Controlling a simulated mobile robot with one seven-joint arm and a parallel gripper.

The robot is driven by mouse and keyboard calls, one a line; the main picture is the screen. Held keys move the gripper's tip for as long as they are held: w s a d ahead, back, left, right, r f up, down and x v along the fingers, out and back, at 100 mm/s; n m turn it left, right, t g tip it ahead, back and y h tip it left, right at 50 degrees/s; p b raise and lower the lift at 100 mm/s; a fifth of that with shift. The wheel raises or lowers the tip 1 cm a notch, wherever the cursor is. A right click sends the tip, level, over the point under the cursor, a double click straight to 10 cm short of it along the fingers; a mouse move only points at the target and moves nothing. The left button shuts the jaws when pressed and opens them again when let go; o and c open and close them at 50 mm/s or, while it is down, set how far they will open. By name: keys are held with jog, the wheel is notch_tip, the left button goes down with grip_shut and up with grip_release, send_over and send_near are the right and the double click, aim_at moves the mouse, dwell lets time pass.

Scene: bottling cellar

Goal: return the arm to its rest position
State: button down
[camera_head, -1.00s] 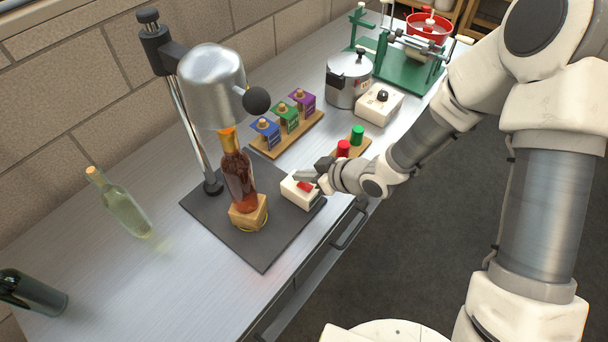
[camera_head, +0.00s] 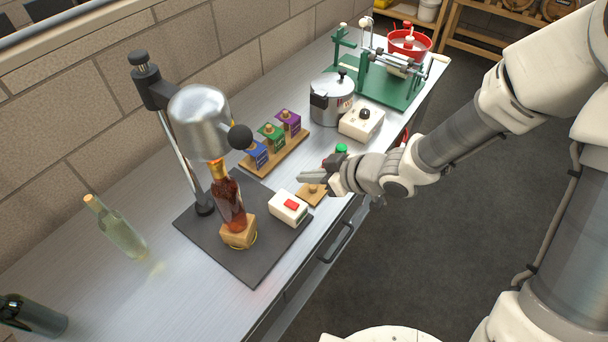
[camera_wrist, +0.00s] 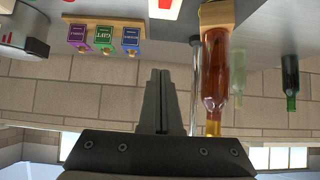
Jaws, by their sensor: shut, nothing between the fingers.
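My gripper (camera_head: 318,177) is shut and empty. In the head view it hangs in the air above the front part of the bench, right of the white box with a red button (camera_head: 289,207). Its shut fingers also show at the middle of the wrist view (camera_wrist: 160,100), which is upside down. My arm reaches in from the right side of the head view. My gripper covers part of a small wooden board (camera_head: 311,194) and the things on it.
An amber bottle (camera_head: 229,203) stands on a wooden block under a silver dome (camera_head: 199,122) on a stand. A clear bottle (camera_head: 117,229) and a dark bottle (camera_head: 30,316) are at left. A steel pot (camera_head: 331,99) and green machine (camera_head: 385,80) stand behind. Floor at right is open.

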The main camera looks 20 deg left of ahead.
dwell(0.4)
jog(key=w+d+r+m+t+h, duration=0.2)
jog(key=d+r+m+t+h, duration=0.25)
jog(key=d, duration=0.65)
jog(key=w+d+r+m+t+h, duration=0.1)
jog(key=w+d+r+m+h, duration=0.3)
jog(key=d+r, duration=0.6)
jog(key=s+d+r+m+g, duration=0.1)
jog(key=s+d+r+m, duration=0.1)
jog(key=s, duration=0.7)
jog(key=s+d+r+m+g+h, duration=0.1)
jog(key=s+d+r+m, duration=0.2)
jog(key=s+d, duration=0.3)
jog(key=s+m, duration=0.1)
jog(key=s, duration=0.2)
jog(key=shift+r+g, duration=0.3)
jog(key=shift+g, duration=0.05)
